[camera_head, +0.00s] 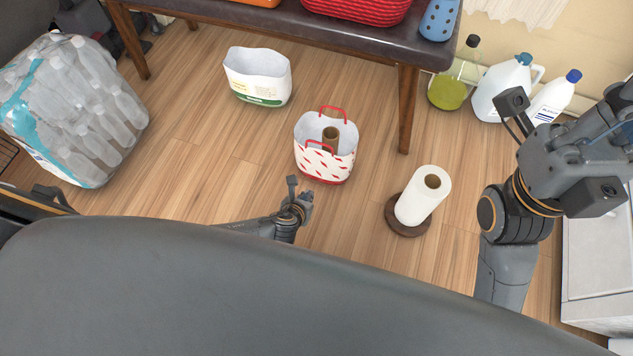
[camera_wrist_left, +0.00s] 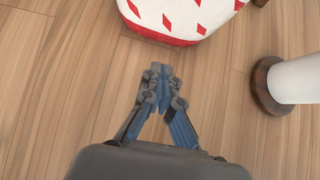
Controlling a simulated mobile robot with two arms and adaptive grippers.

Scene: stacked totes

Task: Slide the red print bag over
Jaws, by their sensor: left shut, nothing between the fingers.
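The red print bag (camera_head: 322,166) is white with red marks, a red base and two red handles. It stands upright and open on the wood floor, with a brown roll (camera_head: 331,136) inside. My left gripper (camera_head: 305,199) is low over the floor, just in front of the bag. In the left wrist view the gripper (camera_wrist_left: 160,75) is shut and empty, with its tips pointing toward the red base of the bag (camera_wrist_left: 185,18). A strip of floor shows between the tips and the bag.
A paper towel roll (camera_head: 425,195) on a round wooden base stands right of the bag. A white and green bag (camera_head: 258,78) stands behind left. A dark bench (camera_head: 340,35) is behind, bottles (camera_head: 500,88) at back right, a water bottle pack (camera_head: 75,110) at left.

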